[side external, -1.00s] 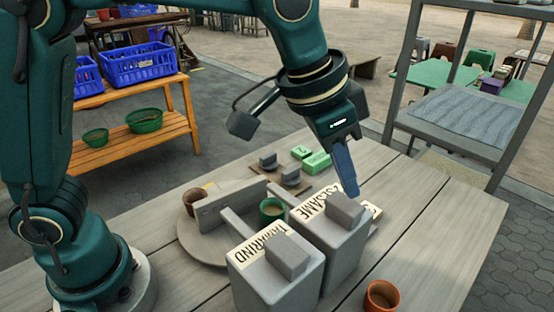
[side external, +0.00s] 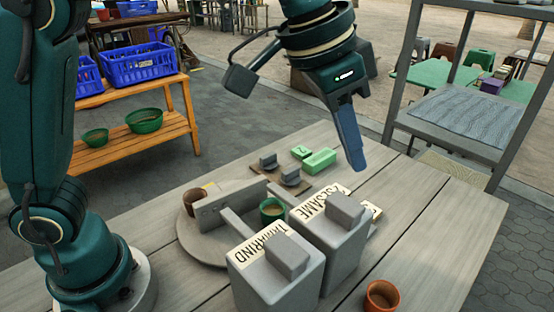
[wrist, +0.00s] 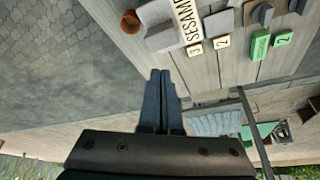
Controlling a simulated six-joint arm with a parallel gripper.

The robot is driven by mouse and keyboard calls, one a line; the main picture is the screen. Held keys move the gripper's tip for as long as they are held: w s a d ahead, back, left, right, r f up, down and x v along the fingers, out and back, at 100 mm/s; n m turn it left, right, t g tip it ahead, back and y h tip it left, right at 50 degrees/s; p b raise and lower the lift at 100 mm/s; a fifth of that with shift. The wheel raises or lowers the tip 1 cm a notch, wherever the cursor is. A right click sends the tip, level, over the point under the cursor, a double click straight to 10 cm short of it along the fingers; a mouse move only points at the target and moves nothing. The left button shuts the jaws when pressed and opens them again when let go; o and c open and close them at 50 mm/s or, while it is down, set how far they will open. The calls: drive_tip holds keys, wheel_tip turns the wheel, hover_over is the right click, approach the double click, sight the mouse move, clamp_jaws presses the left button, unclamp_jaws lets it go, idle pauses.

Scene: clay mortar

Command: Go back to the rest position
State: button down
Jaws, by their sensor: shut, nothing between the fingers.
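My gripper (side external: 351,145) is shut and empty. In the side external view it hangs in the air above the table, beyond the SESAME box and clear of everything. In the wrist view its fingers (wrist: 160,90) lie side by side, together. The grey SESAME box (side external: 340,235) and the grey TAMARIND box (side external: 275,270) stand on the table with grey handles on top. Part of the SESAME box (wrist: 190,12) also shows in the wrist view.
The wooden table (side external: 430,230) carries an orange cup (side external: 382,297), a round grey base (side external: 200,250) with a green cup (side external: 272,210), green blocks (side external: 320,160) and small grey pieces. A grey shelf rack (side external: 465,115) stands beyond the table's right side. Open air surrounds my gripper.

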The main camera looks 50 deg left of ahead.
drive_tip(key=shift+r, duration=0.35)
drive_tip(key=s+a+r+n+t, duration=0.25)
drive_tip(key=s+a, duration=0.35)
drive_tip(key=a, duration=0.5)
drive_tip(key=s+a+f+n+y, duration=0.2)
drive_tip(key=s+a+f+n, duration=0.1)
drive_tip(key=s+f, duration=0.5)
wheel_tip(320, 180, down, 2)
drive_tip(key=shift+s+a+g, duration=0.15)
drive_tip(key=shift+a+g, duration=0.3)
drive_tip(key=shift+a, duration=0.35)
